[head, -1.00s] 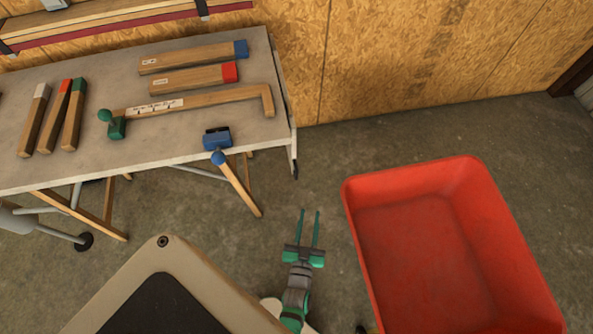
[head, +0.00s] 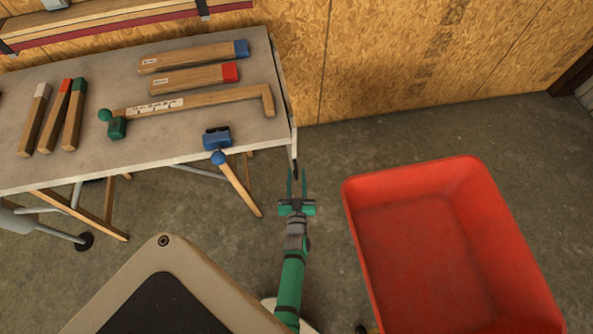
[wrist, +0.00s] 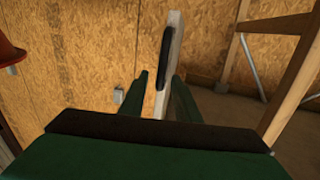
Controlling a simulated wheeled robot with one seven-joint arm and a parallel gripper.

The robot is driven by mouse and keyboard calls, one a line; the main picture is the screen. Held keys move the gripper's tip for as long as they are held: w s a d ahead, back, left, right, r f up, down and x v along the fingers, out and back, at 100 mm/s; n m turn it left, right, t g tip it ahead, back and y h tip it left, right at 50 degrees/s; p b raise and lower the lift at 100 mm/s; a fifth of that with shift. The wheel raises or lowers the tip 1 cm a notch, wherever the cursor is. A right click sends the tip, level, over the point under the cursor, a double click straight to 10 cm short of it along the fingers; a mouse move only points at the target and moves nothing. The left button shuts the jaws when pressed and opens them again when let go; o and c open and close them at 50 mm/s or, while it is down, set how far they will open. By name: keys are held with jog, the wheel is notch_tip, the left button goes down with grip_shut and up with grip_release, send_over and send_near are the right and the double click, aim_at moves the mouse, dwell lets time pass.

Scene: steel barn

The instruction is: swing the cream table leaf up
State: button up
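The cream table leaf (head: 291,140) hangs down at the right end of the grey-topped table (head: 60,110), seen nearly edge-on. In the wrist view the leaf (wrist: 174,40) is a narrow pale upright strip with a black handle (wrist: 164,58) along its edge. My gripper (head: 297,174) is open at the leaf's lower end, to the right of the table. In the wrist view its two fingers (wrist: 160,82) stand on either side of the strip, with gaps showing. I cannot tell whether either finger touches it. The leaf's broad face is mostly hidden.
A red tub (head: 440,250) stands on the floor to the right of my arm. A blue-headed mallet (head: 217,138) overhangs the table's front edge. Several wooden bars and a long wooden tool (head: 200,98) lie on the table. Bare floor lies behind the tub.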

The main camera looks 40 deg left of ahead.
jog(key=shift+x, duration=1.2)
jog(key=shift+c, duration=0.5)
grip_shut()
